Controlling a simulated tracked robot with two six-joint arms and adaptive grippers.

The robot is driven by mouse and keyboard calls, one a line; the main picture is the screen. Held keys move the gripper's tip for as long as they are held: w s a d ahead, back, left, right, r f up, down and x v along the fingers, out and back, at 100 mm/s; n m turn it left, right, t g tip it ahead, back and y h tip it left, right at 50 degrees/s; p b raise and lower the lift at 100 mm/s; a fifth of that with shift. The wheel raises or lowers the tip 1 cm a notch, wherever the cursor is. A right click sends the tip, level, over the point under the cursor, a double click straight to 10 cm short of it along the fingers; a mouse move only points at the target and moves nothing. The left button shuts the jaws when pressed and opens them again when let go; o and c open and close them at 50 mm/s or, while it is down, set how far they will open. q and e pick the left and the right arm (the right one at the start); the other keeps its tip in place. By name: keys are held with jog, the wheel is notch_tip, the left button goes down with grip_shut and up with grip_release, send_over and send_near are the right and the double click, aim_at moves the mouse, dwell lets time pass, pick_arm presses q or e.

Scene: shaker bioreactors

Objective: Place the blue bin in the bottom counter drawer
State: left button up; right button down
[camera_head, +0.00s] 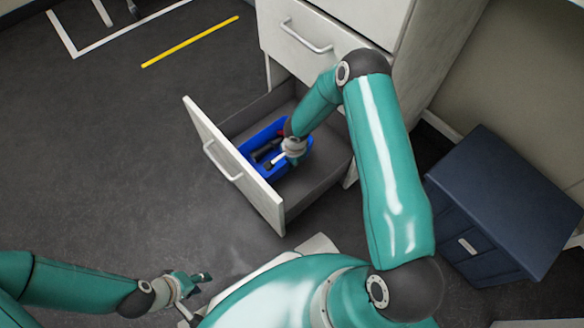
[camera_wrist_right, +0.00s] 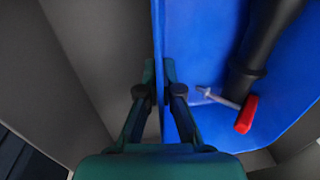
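The blue bin (camera_head: 258,141) is inside the open bottom drawer (camera_head: 320,180) of the counter; whether its base rests on the drawer floor I cannot tell. It holds dark tools, one with a red part. In the right wrist view the bin (camera_wrist_right: 205,45) fills the right side. My right gripper (camera_head: 279,160) reaches down into the drawer at the bin. In the wrist view its fingers (camera_wrist_right: 159,72) stand on either side of the bin's wall, closed on it. My left gripper (camera_head: 200,283) is low at the left, away from the drawer, empty, its fingertips apart.
A closed upper drawer (camera_head: 310,35) with a handle is above the open one. A dark blue cabinet (camera_head: 510,200) stands at the right. The floor (camera_head: 110,160) left of the drawer is clear, with white and yellow (camera_head: 190,42) lines.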

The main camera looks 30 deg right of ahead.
jog(key=shift+f+b, duration=0.35)
jog(key=shift+f, duration=1)
jog(key=shift+f+b, duration=0.15)
jog(key=shift+b, duration=0.15)
jog(key=c, duration=1.3)
grip_release()
jog(key=shift+r+p, duration=0.3)
jog(key=shift+p, duration=0.1)
jog(key=r+p, duration=0.1)
jog(key=r, duration=0.3)
jog(key=s+r+p, duration=0.1)
jog(key=r, duration=0.2)
jog(key=r+p, duration=0.2)
jog(key=r, duration=0.2)
jog(key=shift+s+d+r, duration=0.1)
jog(key=shift+s+r, duration=0.1)
jog(key=shift+r, duration=0.15)
